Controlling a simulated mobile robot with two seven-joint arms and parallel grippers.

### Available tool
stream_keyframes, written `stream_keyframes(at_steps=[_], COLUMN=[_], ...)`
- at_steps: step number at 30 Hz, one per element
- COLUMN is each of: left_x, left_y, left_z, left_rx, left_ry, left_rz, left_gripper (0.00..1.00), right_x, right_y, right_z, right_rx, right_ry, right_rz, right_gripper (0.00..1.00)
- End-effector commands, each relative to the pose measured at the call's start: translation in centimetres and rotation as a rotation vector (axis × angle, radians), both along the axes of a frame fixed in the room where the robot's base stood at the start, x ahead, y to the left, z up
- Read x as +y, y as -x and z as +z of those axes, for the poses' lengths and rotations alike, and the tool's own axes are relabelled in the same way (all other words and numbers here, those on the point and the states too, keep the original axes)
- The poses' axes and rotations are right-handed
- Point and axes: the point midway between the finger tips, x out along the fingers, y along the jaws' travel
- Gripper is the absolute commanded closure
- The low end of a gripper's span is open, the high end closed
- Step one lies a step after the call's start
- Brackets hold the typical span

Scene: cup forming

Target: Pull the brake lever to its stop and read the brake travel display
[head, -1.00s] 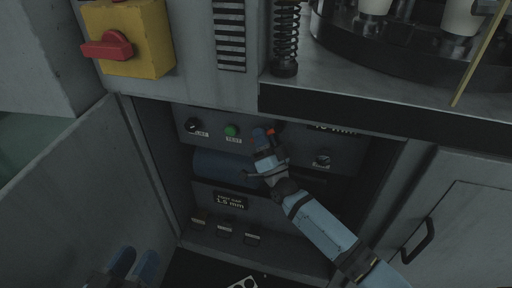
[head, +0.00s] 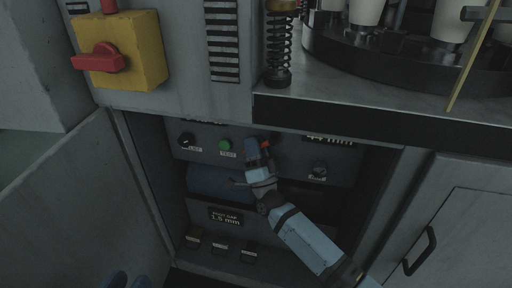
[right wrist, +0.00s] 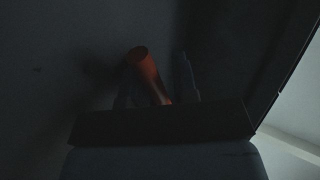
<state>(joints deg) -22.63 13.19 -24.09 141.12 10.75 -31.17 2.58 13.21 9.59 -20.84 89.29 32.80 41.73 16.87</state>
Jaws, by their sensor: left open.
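A brake lever with a red end (head: 266,144) sits at the upper middle of the dark panel inside the open cabinet. In the right wrist view its red-orange handle (right wrist: 146,70) stands between my dim gripper fingers. My right gripper (head: 258,152) is at the lever; whether its fingers press on it is too dark to tell. A display (head: 330,140) right of the lever ends in "mm"; its number looks like 47, but its top is cut by the cabinet edge. My left gripper (head: 131,280) shows only its blue fingertips at the bottom left, apart and empty.
The panel holds a green button (head: 225,145), a black knob (head: 187,140) and another knob (head: 318,170). A lower display (head: 225,217) reads 1.5 mm. An open door (head: 75,215) stands left. A yellow box with a red switch (head: 118,50) is above.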

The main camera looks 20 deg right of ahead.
Motion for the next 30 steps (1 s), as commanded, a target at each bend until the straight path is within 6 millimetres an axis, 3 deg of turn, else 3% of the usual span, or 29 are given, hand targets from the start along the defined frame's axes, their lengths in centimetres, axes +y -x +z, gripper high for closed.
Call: stream_keyframes(at_steps=[11,24,30], left_x=[0.0,0.0,0.0], left_y=[0.0,0.4,0.2], left_z=[0.3,2.2,3.0], left_rx=[0.002,-0.022,-0.047], left_ry=[0.003,0.052,0.069], left_rz=[-0.001,0.022,0.033], left_gripper=[0.57,0.57,0.57], right_x=[0.1,-0.1,-0.2], right_y=[0.7,7.0,8.9], right_z=[-0.8,-7.4,-9.4], right_rx=[0.005,0.004,0.000], right_ry=[0.004,0.002,0.001], right_rz=[-0.001,0.000,-0.001], right_gripper=[0.74,0.74,0.74])
